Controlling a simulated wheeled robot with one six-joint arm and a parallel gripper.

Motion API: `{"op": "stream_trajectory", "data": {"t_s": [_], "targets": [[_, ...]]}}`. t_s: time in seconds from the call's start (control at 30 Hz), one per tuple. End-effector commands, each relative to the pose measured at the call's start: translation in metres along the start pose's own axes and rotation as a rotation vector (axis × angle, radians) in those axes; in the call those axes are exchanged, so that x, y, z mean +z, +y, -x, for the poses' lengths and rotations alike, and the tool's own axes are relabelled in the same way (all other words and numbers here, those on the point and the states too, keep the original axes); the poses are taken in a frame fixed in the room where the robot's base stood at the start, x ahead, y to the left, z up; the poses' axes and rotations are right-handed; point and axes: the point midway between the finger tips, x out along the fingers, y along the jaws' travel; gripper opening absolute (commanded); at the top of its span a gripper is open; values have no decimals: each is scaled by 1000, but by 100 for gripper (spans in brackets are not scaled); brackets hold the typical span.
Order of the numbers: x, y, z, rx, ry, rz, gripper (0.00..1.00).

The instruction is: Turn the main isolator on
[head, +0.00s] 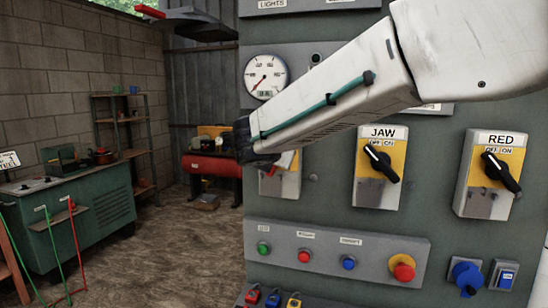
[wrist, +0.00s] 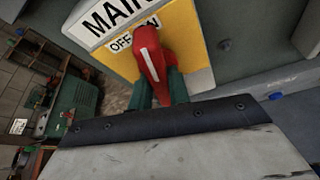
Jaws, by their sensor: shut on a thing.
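The main isolator is a yellow plate (wrist: 194,45) under a white MAIN label (wrist: 103,17) with OFF and ON marks. Its red handle (wrist: 149,52) has a white stripe and stands close to the OFF/ON strip in the wrist view; I cannot tell exactly which mark it points to. My gripper (wrist: 160,88) is shut on the red handle, with green fingers on both sides of it. In the head view my gripper (head: 254,147) and arm cover most of the isolator; the lower part of its grey box (head: 280,184) shows.
To the right are the JAW switch (head: 380,165) and the RED switch (head: 490,172), both with black handles. Below is a strip of push buttons with a red mushroom button (head: 402,268). A gauge (head: 266,77) sits above. A green bench (head: 70,220) stands at left.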

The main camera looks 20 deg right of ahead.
Motion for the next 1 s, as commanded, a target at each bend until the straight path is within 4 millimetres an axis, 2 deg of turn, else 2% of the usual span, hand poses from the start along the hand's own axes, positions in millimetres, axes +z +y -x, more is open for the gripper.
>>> {"op": "stream_trajectory", "data": {"t_s": [0.5, 1.0], "targets": [[-1, -1, 0, 152, 1, -364, 0], [-1, -1, 0, 196, 1, -474, 0]]}}
